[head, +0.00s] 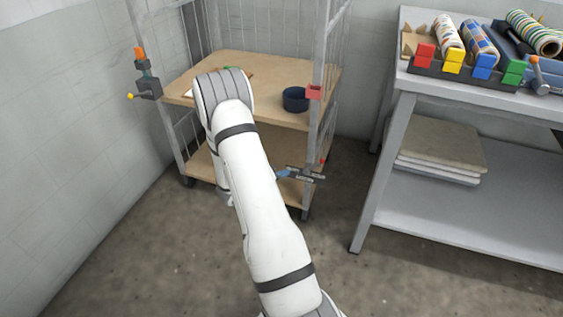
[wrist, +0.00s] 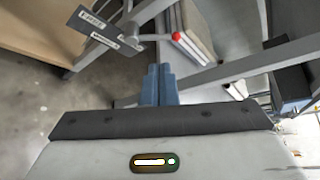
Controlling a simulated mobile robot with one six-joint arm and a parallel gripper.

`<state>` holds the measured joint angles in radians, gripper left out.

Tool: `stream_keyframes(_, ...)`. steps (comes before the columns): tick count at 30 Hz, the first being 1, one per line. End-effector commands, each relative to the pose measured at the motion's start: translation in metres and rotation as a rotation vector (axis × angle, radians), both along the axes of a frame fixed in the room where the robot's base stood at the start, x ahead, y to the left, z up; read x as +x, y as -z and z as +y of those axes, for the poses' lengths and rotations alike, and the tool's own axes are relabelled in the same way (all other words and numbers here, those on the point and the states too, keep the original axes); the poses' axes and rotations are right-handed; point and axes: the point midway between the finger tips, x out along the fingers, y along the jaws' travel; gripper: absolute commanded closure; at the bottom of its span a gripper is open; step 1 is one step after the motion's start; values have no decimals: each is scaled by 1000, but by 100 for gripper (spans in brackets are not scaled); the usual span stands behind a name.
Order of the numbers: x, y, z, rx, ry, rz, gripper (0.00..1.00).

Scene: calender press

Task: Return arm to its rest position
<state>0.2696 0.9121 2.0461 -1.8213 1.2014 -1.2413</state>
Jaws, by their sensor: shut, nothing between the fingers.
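My white arm reaches forward over the floor in the head view, bent down in front of a wheeled shelf cart (head: 262,66). In the wrist view my gripper (wrist: 159,84) has its two blue-grey fingers together, with nothing between them. Its blue fingertips also show in the head view (head: 283,173), beside the cart's front right post; the rest of the gripper is hidden behind my arm. A dark labelled plate (wrist: 104,35) with a red-knobbed lever (wrist: 177,37) is close ahead of the fingers; I cannot tell whether they touch.
The cart's upper shelf holds a dark blue bowl (head: 296,99). A latch (head: 149,88) with a yellow knob is on the left post. A grey workbench (head: 398,84) on the right carries patterned rolls (head: 481,43) and colored blocks (head: 453,60). Bare floor (head: 150,260) lies at the front left.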

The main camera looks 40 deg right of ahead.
Motion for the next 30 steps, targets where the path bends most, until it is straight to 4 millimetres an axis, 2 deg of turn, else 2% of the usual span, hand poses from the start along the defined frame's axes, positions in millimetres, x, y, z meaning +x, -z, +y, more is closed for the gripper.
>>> stream_keyframes(8,-1,-3,3,1,5,-5,100)
stream_keyframes(11,-3,-23,5,9,39,-49,100)
stream_keyframes(14,-11,-65,13,29,128,-161,100)
stream_keyframes(18,-34,-141,34,85,327,-407,100)
stream_keyframes(20,-45,-172,46,113,420,-519,100)
stream_keyframes(24,-72,-234,78,186,640,-777,100)
stream_keyframes(30,-110,-311,132,308,973,-1123,100)
